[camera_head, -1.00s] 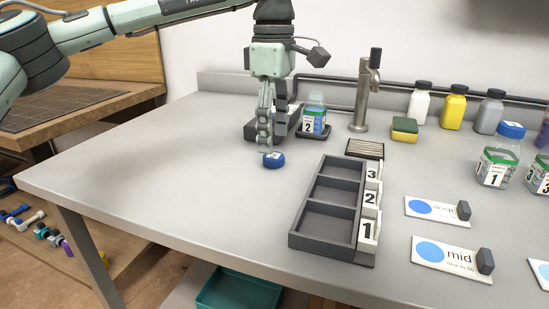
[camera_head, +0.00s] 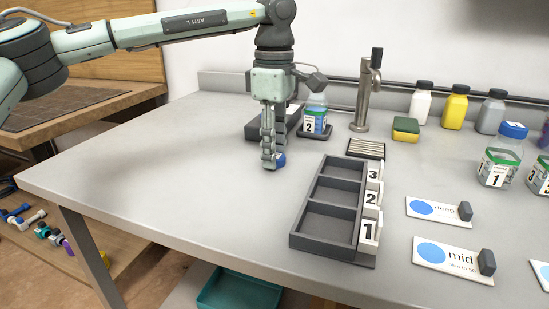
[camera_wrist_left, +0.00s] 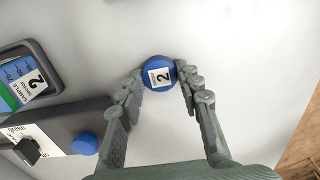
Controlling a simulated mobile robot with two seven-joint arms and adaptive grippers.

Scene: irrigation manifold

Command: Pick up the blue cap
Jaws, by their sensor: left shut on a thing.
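The blue cap (camera_head: 281,160) with a white "2" label is at the table surface, left of the dark three-compartment tray. In the left wrist view the cap (camera_wrist_left: 159,74) sits between the two fingertips, its label facing the camera. My left gripper (camera_head: 272,163) points down and is shut on the cap, its fingers hiding part of it in the head view. I cannot tell whether the cap still touches the table. My right gripper is not in view.
The tray (camera_head: 297,243) numbered 1 to 3 lies right of the gripper. Behind it are a bottle labelled 2 (camera_head: 315,115) and a metal tap (camera_head: 361,105). A second blue cap (camera_wrist_left: 85,143) shows by a dark block in the left wrist view. The table's left side is clear.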

